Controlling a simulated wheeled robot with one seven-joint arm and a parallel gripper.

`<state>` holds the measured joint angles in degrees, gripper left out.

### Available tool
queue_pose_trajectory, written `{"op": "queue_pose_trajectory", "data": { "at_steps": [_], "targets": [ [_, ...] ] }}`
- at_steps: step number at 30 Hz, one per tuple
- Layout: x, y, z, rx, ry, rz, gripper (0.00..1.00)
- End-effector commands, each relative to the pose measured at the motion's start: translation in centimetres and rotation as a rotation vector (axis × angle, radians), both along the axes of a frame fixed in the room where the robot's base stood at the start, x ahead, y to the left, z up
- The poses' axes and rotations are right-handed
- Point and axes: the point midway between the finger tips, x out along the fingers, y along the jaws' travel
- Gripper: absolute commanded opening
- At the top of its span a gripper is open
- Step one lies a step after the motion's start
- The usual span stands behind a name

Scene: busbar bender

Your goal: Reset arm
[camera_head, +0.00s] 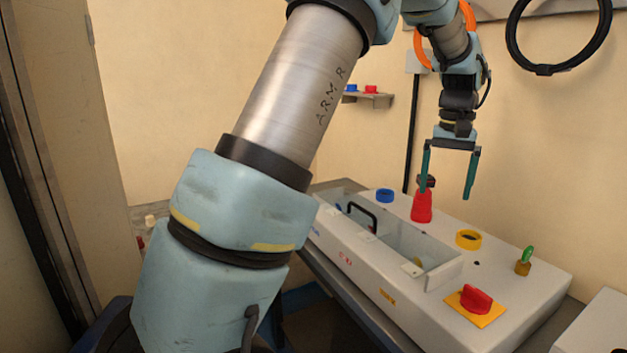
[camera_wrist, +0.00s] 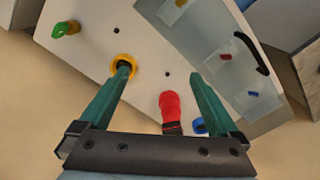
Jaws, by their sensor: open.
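My gripper (camera_head: 446,190) is open and empty, pointing down above the white machine (camera_head: 345,245). Its two green fingers also show in the wrist view (camera_wrist: 165,80), spread wide with nothing between the tips. A red knob-like part (camera_head: 422,206) stands on the machine's top and appears just below the left finger in the head view. In the wrist view the red part (camera_wrist: 171,108) lies between the fingers, nearer the palm in the picture. Whether a finger touches it cannot be told. My arm hides part of the machine's left side.
The machine top carries a yellow ring (camera_head: 468,239), a blue ring (camera_head: 384,195), a green-handled key (camera_head: 524,260), a red rotary switch (camera_head: 475,300) and an open recess with a black handle (camera_head: 362,212). A wall shelf (camera_head: 370,98) and a black hoop (camera_head: 545,68) are behind.

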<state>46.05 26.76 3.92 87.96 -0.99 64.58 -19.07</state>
Motion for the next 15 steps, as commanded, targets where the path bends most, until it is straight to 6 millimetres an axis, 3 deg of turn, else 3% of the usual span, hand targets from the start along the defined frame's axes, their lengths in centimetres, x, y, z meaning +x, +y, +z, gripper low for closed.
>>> {"op": "queue_pose_trajectory", "data": {
  "at_steps": [8, 15],
  "targets": [
    [1.0, 5.2, -1.3, -0.011, -0.007, 0.044, 0.98],
    [1.1, 12.9, -3.3, -0.028, -0.023, 0.105, 0.98]
  ]
}}
